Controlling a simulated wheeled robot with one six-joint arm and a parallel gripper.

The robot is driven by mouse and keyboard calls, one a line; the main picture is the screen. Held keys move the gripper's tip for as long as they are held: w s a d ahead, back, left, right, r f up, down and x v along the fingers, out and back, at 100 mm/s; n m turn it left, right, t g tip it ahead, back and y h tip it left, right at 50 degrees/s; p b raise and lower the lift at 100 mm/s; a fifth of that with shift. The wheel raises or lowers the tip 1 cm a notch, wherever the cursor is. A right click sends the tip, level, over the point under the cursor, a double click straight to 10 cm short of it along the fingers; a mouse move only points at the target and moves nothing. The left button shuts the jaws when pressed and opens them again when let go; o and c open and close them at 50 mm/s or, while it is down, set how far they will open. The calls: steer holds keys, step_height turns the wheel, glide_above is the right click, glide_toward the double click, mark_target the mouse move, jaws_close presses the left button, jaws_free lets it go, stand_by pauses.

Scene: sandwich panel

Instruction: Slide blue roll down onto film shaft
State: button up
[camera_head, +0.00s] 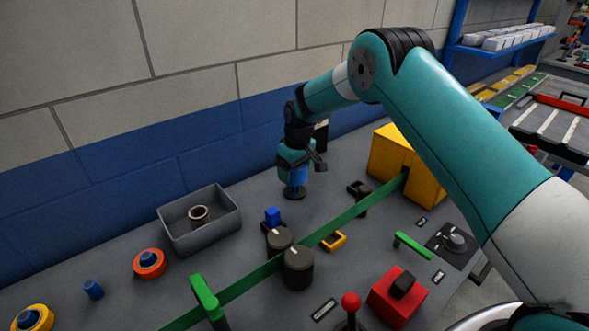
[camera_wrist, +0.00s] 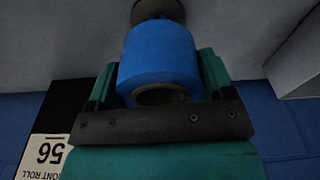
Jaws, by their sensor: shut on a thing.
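The blue roll (camera_head: 297,176) is upright in my gripper (camera_head: 295,163), low over the panel near the wall. In the wrist view the blue roll (camera_wrist: 158,50) sits between the two teal fingers of my gripper (camera_wrist: 158,75), which are shut on its sides. The open core shows at the roll's near end. A dark round base (camera_head: 293,194) shows just below the roll, and beyond the roll's far end in the wrist view (camera_wrist: 158,9). The film shaft itself is hidden; I cannot tell how far the roll is over it.
A grey bin (camera_head: 178,239) holding a core stands left. A yellow box (camera_head: 405,165) is right.

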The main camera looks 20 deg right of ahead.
steer(key=shift+f+b, duration=1.3)
steer(key=shift+f, duration=0.8)
steer(key=o, duration=1)
steer(key=shift+c, duration=0.2)
steer(key=shift+r, duration=0.1)
step_height(320, 180, up, 9)
steer(key=p, duration=0.5)
steer(key=shift+r+p, duration=0.1)
steer(key=shift+p, duration=0.25)
steer(key=shift+r, duration=0.1)
